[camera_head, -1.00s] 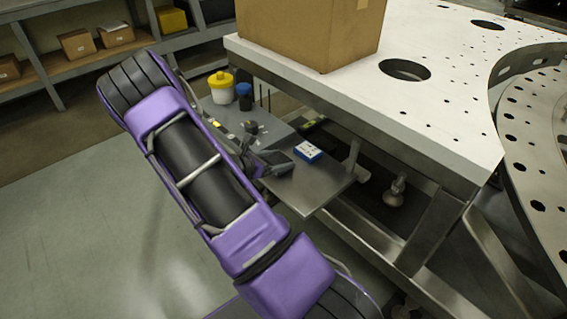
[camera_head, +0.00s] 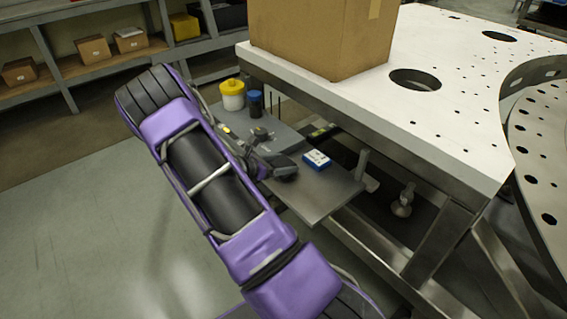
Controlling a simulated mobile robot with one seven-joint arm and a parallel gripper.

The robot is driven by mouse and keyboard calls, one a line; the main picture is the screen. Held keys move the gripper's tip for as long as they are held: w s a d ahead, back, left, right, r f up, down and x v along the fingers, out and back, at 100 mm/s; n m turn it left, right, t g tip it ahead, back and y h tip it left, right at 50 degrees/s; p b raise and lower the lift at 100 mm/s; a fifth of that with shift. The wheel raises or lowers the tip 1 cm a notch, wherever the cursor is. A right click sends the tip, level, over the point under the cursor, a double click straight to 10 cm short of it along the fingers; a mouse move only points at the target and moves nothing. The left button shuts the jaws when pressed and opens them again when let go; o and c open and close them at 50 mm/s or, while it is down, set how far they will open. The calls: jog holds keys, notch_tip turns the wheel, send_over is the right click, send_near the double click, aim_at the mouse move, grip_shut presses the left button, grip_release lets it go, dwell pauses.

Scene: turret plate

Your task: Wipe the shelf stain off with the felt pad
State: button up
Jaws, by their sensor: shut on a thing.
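The grey metal shelf (camera_head: 318,194) juts out below the white plate's edge. My gripper (camera_head: 279,167) is low over the middle of the shelf, left of a small blue-and-white box (camera_head: 316,160). My purple arm partly hides it. It is shut on a dark thing, which I take to be the felt pad; the fingers and the pad's outline are too small and dark to separate. I cannot tell whether the pad touches the shelf. No stain shows clearly; it may be hidden under the gripper or behind my arm.
A yellow-lidded white tub (camera_head: 232,96) and a dark blue-capped container (camera_head: 255,103) stand at the shelf's far end. A metal upright (camera_head: 360,165) is at its right edge. The white plate (camera_head: 450,110) with a cardboard box (camera_head: 325,40) overhangs beside it. The shelf's front corner is bare.

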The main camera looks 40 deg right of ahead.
aim_at(294, 180)
jog(key=shift+s+d, duration=0.2)
jog(key=shift+s, duration=2.45)
jog(key=shift+f, duration=0.15)
jog(key=shift+w+a, duration=0.2)
jog(key=shift+w, duration=1.25)
jog(key=shift+w+a, duration=0.15)
jog(key=shift+w, duration=1.3)
jog(key=shift+w+a+r, duration=0.15)
jog(key=shift+w+r, duration=0.2)
jog(key=shift+w, duration=0.35)
jog(key=shift+r+t, duration=0.15)
jog(key=shift+t, duration=0.15)
jog(key=shift+s+d, duration=0.15)
jog(key=shift+s, duration=0.6)
jog(key=shift+s+d, duration=0.1)
jog(key=shift+s, duration=0.6)
jog(key=shift+s+d+f, duration=0.1)
jog(key=shift+s+f, duration=0.05)
jog(key=shift+s, duration=0.95)
jog(key=shift+s+d+f, duration=0.1)
jog(key=shift+s, duration=0.95)
